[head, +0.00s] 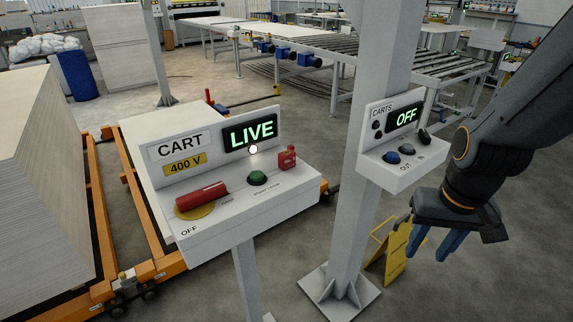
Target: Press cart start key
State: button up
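The cart control box (238,213) stands on a post at the centre left. Its display (250,133) reads LIVE, with a lit white lamp (253,149) below. On its sloped top are a red handle (201,195) lying over a yellow disc, a green button (258,178) and a small red block (287,159). A second box (395,172), labelled CARTS, hangs on the column; its display (406,116) reads OFF. It has a blue button (391,157) and a grey-blue button (406,149). My gripper (428,258) is right of and below this box, fingers apart and empty, touching nothing.
A yellow folding stand (394,252) is on the floor behind my gripper. A large board stack (40,190) on an orange cart (130,285) fills the left. Roller tables stand at the back.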

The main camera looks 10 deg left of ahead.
aim_at(257, 177)
jog(key=u, duration=1.4)
jog(key=k, duration=0.5)
jog(key=z, duration=1.05)
jog(key=i, duration=0.7)
jog(key=u, duration=0.65)
